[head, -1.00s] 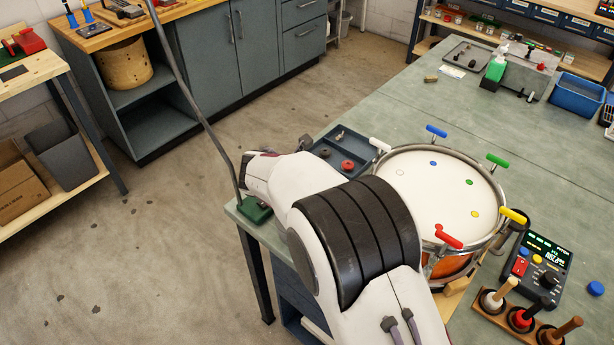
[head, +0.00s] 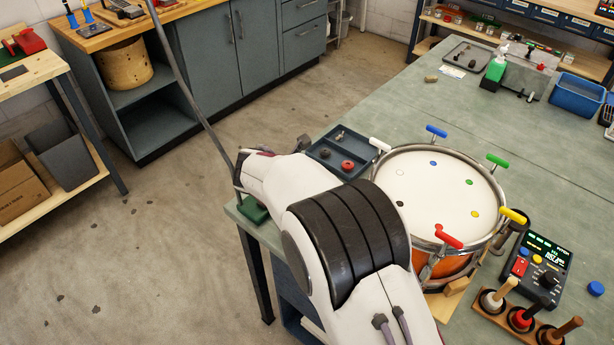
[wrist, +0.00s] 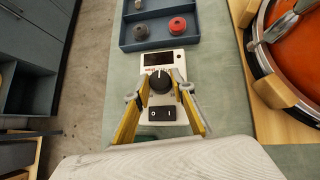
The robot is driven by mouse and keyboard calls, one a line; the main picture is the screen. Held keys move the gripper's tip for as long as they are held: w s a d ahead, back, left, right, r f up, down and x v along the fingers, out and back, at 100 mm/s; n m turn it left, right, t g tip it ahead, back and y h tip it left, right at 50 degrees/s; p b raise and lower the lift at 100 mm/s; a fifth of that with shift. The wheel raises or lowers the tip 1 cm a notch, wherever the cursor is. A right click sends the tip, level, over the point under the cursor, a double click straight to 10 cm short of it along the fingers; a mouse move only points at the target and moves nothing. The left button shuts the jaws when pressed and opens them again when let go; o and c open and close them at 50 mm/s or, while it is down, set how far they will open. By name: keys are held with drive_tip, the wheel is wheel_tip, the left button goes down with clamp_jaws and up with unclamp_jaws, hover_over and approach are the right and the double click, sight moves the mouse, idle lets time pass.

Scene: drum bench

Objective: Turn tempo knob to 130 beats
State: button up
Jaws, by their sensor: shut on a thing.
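In the wrist view a small pale box (wrist: 146,121) lies on the green bench top. It has a dark display (wrist: 159,57), whose digits I cannot read, a round black tempo knob (wrist: 159,80) with a white pointer line, and a black O/I rocker switch (wrist: 161,114). My gripper (wrist: 159,86) is shut on the knob, one yellow finger at each side. The pointer's exact setting is too small to read. In the head view my arm hides the gripper and this box.
A blue-grey tray (wrist: 127,37) with a grey and a red round piece lies just beyond the box. The drum (head: 437,185) with coloured tension handles stands to the right. A second dark control unit (head: 536,262) and a wooden rack of mallets (head: 489,321) are farther right.

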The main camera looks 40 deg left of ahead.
drive_tip(key=shift+m+h, duration=0.4)
drive_tip(key=shift+w+a+m+h, duration=0.1)
drive_tip(key=shift+m+h, duration=0.2)
drive_tip(key=shift+m, duration=0.3)
drive_tip(key=shift+m+h, duration=0.3)
drive_tip(key=o, duration=1.1)
drive_tip(key=shift+n+y, duration=0.8)
drive_tip(key=shift+n, duration=0.3)
